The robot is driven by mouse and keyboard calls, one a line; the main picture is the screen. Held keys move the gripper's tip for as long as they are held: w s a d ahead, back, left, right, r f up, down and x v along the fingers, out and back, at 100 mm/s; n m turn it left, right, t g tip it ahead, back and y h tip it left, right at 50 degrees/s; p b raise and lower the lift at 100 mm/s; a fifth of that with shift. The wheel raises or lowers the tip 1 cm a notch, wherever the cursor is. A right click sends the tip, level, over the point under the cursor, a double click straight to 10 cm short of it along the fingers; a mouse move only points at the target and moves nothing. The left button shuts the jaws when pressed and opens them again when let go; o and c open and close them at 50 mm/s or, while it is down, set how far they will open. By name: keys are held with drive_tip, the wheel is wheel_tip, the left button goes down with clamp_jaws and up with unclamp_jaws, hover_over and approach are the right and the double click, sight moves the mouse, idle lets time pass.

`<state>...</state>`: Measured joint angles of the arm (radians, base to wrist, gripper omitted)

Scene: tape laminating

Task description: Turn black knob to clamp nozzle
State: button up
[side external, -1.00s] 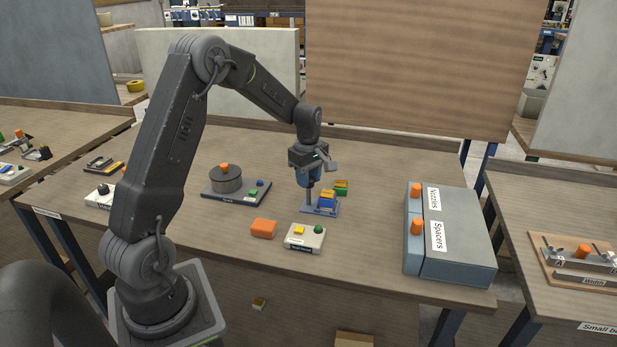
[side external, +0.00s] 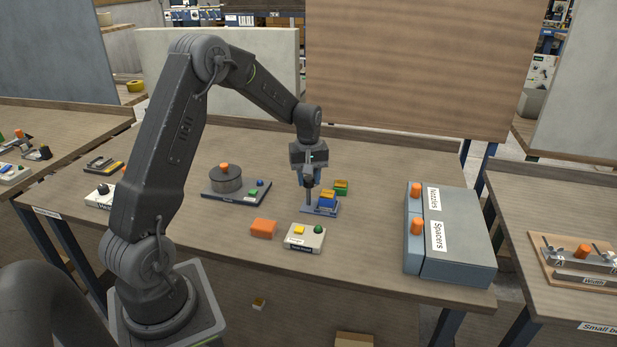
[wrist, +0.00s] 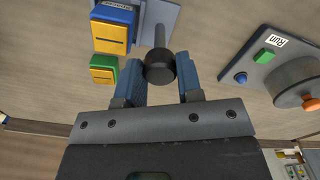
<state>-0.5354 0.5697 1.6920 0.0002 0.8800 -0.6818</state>
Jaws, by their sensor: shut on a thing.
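The black knob (wrist: 160,68) sits between the two blue fingers of my gripper (wrist: 158,72) in the wrist view, on top of a grey post. My gripper is shut on it. In the side view my gripper (side external: 309,184) points down over the post, and its fingers mostly hide the knob. The post stands on a small grey-blue plate (side external: 322,211). A blue block with a yellow-orange face (side external: 327,199), perhaps the nozzle, sits on this plate beside the post; it also shows in the wrist view (wrist: 111,35). A green and yellow block (side external: 341,187) stands close behind it.
A plate with a round grey pot (side external: 226,182) and buttons stands to the left. An orange block (side external: 263,228) and a white button box (side external: 305,237) lie in front. Grey drawers (side external: 458,240) labelled Nozzles and Spacers stand at right. The table between plate and drawers is clear.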

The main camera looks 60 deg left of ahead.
drive_tip(key=m, duration=0.6)
drive_tip(key=shift+m, duration=0.3)
drive_tip(key=m, duration=0.4)
drive_tip(key=shift+m, duration=0.7)
drive_tip(key=o, duration=0.9)
drive_tip(key=shift+r, duration=0.1)
wheel_tip(320, 180, up, 14)
drive_tip(key=shift+f, duration=0.15)
